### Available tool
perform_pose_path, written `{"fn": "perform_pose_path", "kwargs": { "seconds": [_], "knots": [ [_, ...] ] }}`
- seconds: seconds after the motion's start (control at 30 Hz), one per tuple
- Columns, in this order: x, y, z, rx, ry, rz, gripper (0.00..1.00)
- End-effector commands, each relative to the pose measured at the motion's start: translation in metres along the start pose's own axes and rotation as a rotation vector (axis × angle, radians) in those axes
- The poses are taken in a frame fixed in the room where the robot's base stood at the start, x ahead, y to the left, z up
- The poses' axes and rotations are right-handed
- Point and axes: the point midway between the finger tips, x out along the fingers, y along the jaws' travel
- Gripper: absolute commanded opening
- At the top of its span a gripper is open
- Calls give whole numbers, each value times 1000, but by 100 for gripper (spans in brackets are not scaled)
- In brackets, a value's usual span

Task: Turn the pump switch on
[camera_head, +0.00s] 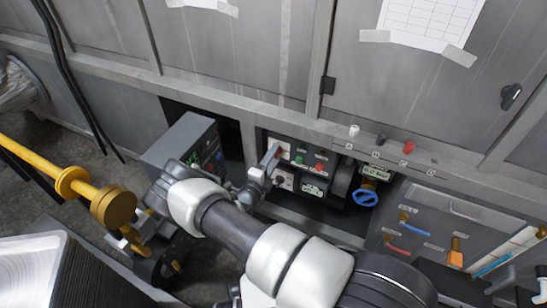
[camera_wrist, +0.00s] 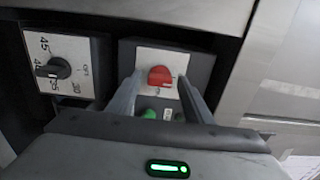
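A red rotary switch (camera_wrist: 160,77) sits on a white plate on a dark control panel (camera_wrist: 207,68). No label naming it as the pump switch is readable. My gripper (camera_wrist: 160,88) is open, with one finger on each side of the red switch and a small gap at both sides.
A black dial (camera_wrist: 54,69) with numbers is beside the switch panel. A grey box (camera_head: 185,145) and yellow pipe (camera_head: 45,165) stand left. A metal ledge (camera_head: 250,103) runs above the panel.

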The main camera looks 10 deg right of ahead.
Motion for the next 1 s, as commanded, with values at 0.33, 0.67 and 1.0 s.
{"fn": "perform_pose_path", "kwargs": {
  "seconds": [0.33,0.67,1.0],
  "knots": [
    [0,0,0,3,0,0,7],
    [0,0,0,105,-1,0,7],
    [0,0,1,392,-2,0,7]
  ]
}}
